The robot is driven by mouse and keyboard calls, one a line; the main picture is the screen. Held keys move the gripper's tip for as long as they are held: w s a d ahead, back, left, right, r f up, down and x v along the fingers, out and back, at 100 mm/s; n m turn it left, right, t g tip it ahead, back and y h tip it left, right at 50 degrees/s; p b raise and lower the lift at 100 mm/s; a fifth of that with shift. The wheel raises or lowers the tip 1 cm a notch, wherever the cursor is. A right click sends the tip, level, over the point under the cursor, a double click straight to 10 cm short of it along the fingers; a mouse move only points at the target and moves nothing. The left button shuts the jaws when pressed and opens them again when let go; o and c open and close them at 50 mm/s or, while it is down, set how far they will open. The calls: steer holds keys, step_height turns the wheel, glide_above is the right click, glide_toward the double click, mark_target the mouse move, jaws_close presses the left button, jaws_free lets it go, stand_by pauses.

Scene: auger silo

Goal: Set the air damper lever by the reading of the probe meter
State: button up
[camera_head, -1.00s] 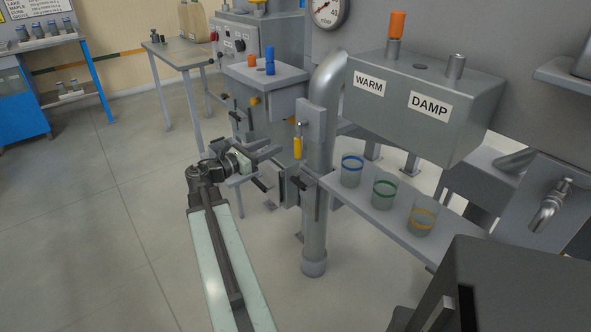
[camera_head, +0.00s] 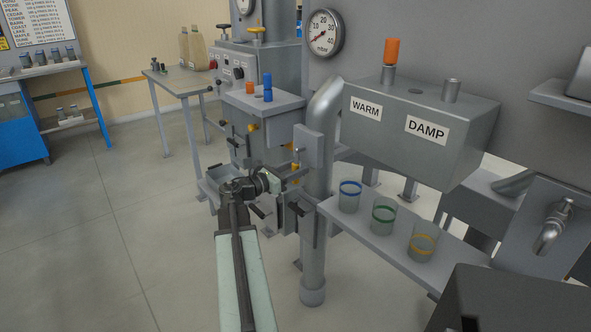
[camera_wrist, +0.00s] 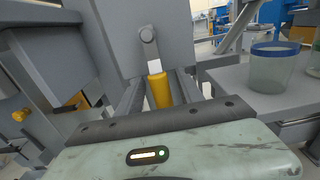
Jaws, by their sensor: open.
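A lever with a yellow handle (camera_wrist: 158,91) hangs straight down from a round pivot on a grey plate (camera_head: 309,146) fixed to the upright pipe. I take it for the air damper lever. My gripper (camera_head: 289,182) is in front of this plate. In the wrist view, its two open fingers (camera_wrist: 158,95) stand on either side of the yellow handle, with gaps visible, and do not clamp it. In the head view the gripper partly hides the handle. I cannot make out a probe meter. A round mbar gauge (camera_head: 326,33) on the silo has its needle towards the low end.
A shelf (camera_head: 388,225) with three colour-banded cups is right of the pipe (camera_head: 315,245). A grey box labelled WARM and DAMP (camera_head: 420,125) hangs above it. A grey cabinet (camera_head: 262,100) with blue and orange pegs stands behind my gripper. The floor at left is clear.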

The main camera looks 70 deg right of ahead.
jaws_close()
stand_by(1.4)
